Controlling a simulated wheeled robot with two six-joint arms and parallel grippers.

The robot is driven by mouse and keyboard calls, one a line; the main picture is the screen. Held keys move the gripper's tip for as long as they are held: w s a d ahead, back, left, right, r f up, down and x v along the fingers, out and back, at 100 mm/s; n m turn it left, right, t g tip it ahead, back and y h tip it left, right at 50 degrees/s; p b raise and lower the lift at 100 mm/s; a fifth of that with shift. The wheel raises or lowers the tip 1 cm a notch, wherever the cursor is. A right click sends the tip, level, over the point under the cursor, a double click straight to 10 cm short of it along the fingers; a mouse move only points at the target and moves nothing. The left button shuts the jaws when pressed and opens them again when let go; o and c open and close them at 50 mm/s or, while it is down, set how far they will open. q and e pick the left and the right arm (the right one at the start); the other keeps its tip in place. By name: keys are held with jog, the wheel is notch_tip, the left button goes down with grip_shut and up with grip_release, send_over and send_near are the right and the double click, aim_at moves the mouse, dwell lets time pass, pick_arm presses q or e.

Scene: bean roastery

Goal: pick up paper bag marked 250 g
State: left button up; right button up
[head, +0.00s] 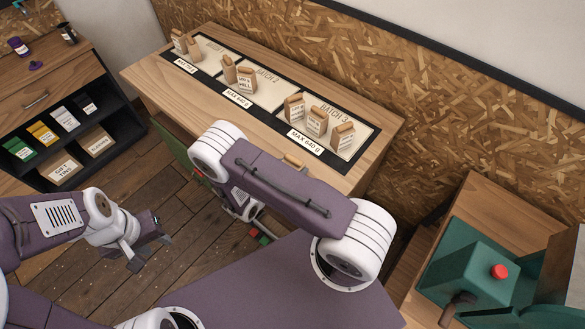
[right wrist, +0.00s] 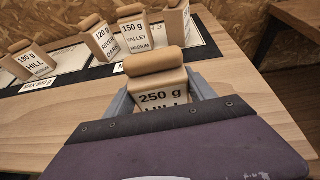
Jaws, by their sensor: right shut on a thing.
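The paper bag marked 250 g (right wrist: 160,82) has a rolled tan top and a pale label, with "HILL" partly cut off below the weight. My right gripper (right wrist: 163,103) is shut on it, with a grey finger at each side. The bag's base is hidden, so I cannot tell whether it touches the table. In the head view my right arm hides most of the gripper, and only a tan bag top (head: 293,161) shows past it. My left gripper (head: 151,251) is open and empty over the floor, away from the table.
On the wooden table (head: 368,150), several other bags stand on the black mat (head: 215,82) with its batch panels. Bags marked 150 g (right wrist: 135,30) and 120 g (right wrist: 99,38) stand behind the held bag. A dark shelf (head: 110,125) is at left, a green machine (head: 470,270) at right.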

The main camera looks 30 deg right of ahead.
aim_at(291, 162)
notch_tip(291, 162, up, 3)
jog(key=shift+w+r+b, duration=0.1)
jog(key=shift+r+b, duration=0.05)
jog(key=shift+b, duration=0.15)
jog(key=s+d+r+p, duration=0.5)
jog(key=s+r, duration=0.2)
jog(key=s, duration=0.3)
jog(key=shift+s+d+r, duration=0.2)
jog(key=shift+d+r, duration=0.15)
